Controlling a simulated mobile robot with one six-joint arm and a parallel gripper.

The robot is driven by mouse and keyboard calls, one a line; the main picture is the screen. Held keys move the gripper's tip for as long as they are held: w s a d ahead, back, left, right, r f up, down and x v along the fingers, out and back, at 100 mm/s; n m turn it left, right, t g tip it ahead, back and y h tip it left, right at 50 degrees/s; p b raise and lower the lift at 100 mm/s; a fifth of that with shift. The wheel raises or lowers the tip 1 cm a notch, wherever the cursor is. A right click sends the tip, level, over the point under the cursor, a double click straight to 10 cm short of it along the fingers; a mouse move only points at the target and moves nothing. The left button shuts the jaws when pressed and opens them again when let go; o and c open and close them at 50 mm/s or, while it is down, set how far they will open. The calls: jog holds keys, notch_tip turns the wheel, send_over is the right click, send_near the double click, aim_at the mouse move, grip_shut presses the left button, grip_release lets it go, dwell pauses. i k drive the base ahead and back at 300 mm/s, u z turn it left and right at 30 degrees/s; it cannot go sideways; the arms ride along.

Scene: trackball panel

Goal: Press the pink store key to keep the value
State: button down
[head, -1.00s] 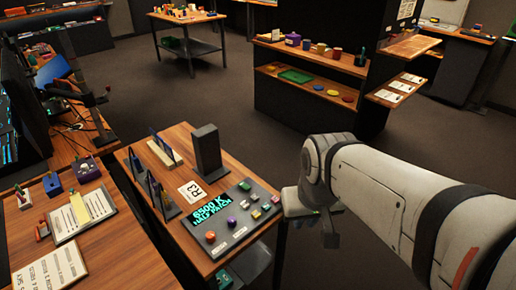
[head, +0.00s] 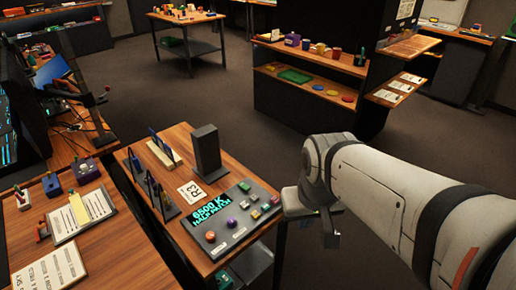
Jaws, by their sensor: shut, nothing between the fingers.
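The dark control panel (head: 222,250) lies on the small wooden table, with a lit display (head: 208,214) reading 6500 K and HALF PATCH. A coral-red ball (head: 211,237) and a purple ball (head: 232,222) sit on it. A green knob (head: 244,186) is at its far edge. My gripper (head: 331,240) hangs right of the panel, beyond the table's edge and apart from the keys. It is shut and empty; its fingertips show only small and dark.
A black upright box (head: 207,150), an R3 card (head: 192,192) and upright dark plates (head: 166,204) stand behind and left of the panel. A wooden bench (head: 110,262) with clipboards is at left. Open floor lies behind the table.

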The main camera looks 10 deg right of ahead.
aim_at(275, 200)
jog(key=z, duration=1.25)
jog(key=k, duration=1.05)
jog(key=u, duration=1.3)
jog(key=i, duration=1)
jog(key=u, duration=0.1)
